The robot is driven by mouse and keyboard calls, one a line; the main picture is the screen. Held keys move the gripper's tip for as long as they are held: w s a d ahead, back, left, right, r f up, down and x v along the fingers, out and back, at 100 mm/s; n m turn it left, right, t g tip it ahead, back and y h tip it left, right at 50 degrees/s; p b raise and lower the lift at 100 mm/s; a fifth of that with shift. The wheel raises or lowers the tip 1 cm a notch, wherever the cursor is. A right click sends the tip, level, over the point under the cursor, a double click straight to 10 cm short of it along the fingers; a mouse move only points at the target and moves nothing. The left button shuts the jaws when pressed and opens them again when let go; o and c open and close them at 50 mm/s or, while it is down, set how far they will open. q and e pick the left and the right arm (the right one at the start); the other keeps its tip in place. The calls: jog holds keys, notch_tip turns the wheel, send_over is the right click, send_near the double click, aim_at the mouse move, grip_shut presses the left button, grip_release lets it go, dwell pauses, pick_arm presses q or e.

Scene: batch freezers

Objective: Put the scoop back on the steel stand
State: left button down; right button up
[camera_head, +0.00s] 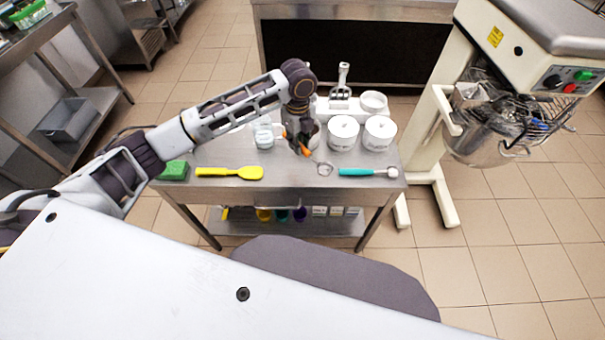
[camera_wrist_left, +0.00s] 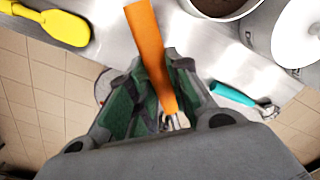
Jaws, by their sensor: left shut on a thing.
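My left gripper (camera_head: 301,141) is shut on the orange handle of a scoop (camera_head: 306,151). In the head view the handle slants down to the right, and the round steel head shows past the fingers, over the table. The wrist view shows the orange handle (camera_wrist_left: 151,45) between the fingers; the head is mostly hidden there. A steel piece with an upright and a looped top (camera_head: 341,88), which looks like the steel stand, is at the table's back, beyond the gripper. My right gripper is in neither view.
The steel table (camera_head: 285,180) holds a green sponge (camera_head: 174,170), a yellow spatula (camera_head: 230,172), a teal-handled scoop (camera_head: 362,172), a clear container (camera_head: 263,136) and two lidded white tubs (camera_head: 342,136) (camera_head: 379,136). An open tub with dark contents (camera_wrist_left: 215,4) is near the gripper.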

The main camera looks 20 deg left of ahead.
pick_arm(q)
jog(key=shift+m, duration=1.6)
jog(key=shift+f+m, duration=0.1)
jog(key=shift+m, duration=0.2)
send_over(299, 168)
jog(key=shift+w+f, duration=0.1)
jog(key=shift+f, duration=3.5)
notch_tip(299, 168, down, 2)
jog(key=shift+d+f, duration=0.1)
jog(key=shift+f, duration=0.35)
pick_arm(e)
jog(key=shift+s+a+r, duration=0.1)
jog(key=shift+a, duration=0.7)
pick_arm(q)
jog(key=shift+f, duration=0.15)
